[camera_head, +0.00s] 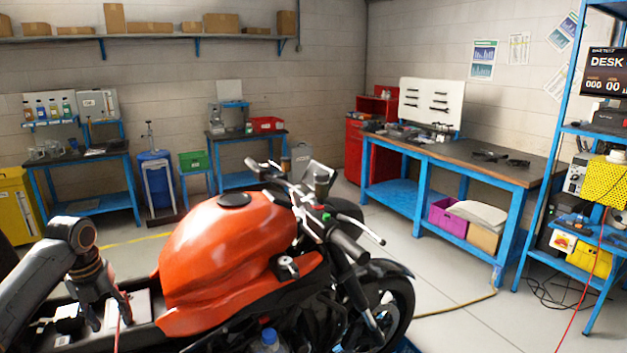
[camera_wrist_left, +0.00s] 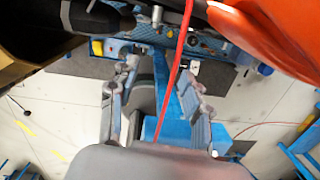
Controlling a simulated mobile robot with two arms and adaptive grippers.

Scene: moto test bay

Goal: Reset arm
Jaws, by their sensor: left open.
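My left arm comes in from the left in the head view, bent at a dark joint. Its gripper (camera_head: 108,308) points down over the open seat area of the orange motorcycle (camera_head: 230,255), just behind the tank. In the left wrist view the two fingers of my left gripper (camera_wrist_left: 158,92) are spread apart with nothing gripped. A thin red cable (camera_wrist_left: 177,75) runs through the view between the fingers; I cannot tell whether it touches them. The orange bodywork (camera_wrist_left: 275,35) shows at the top right of that view. My right gripper is not in view.
A blue workbench (camera_head: 450,155) with tools stands at the right, beside a blue rack (camera_head: 548,190). Smaller blue tables (camera_head: 85,160) stand along the back wall. Grey floor (camera_head: 440,270) is open between the motorcycle and the workbench, with a hose lying on it.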

